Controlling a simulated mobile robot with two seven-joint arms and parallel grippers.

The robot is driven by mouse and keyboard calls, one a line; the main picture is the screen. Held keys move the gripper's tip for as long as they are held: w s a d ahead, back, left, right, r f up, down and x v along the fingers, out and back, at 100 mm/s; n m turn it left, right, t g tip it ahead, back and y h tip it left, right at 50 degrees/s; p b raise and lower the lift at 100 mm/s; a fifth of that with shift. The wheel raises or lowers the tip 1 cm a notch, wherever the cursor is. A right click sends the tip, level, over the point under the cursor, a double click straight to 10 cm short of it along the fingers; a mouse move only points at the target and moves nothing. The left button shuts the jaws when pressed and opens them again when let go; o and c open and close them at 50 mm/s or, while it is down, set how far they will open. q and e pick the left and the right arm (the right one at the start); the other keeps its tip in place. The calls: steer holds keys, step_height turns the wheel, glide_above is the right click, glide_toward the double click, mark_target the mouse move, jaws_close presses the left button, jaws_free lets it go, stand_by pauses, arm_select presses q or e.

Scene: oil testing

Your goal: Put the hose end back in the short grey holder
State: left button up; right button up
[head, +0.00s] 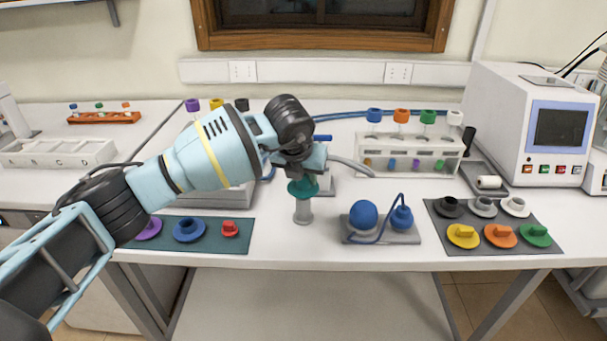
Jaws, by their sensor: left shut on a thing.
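My left gripper (302,172) is in the middle of the view, pointing down and shut. A grey hose (350,163) comes out of its right side and curves toward the tube rack. The hose end itself is mostly hidden by the gripper. A teal piece (303,188) shows just below the gripper, right over the short grey holder (303,212), which stands upright on the table. I cannot tell whether the teal piece belongs to the hose end, or how far anything sits inside the holder. My right gripper is not in view.
A blue bulb on a grey base (410,237) stands right of the holder. A tube rack (410,155) is behind. A dark mat with several coloured caps (487,245) and a white machine (525,110) are at the right. A green mat (240,243) lies left, under my arm.

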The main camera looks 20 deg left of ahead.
mark_target(300, 193)
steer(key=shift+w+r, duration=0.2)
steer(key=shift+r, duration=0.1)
arm_select(q)
steer(key=shift+f, duration=0.55)
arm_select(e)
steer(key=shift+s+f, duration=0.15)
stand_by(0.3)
arm_select(q)
steer(key=o, duration=0.8)
steer(key=shift+o, duration=0.2)
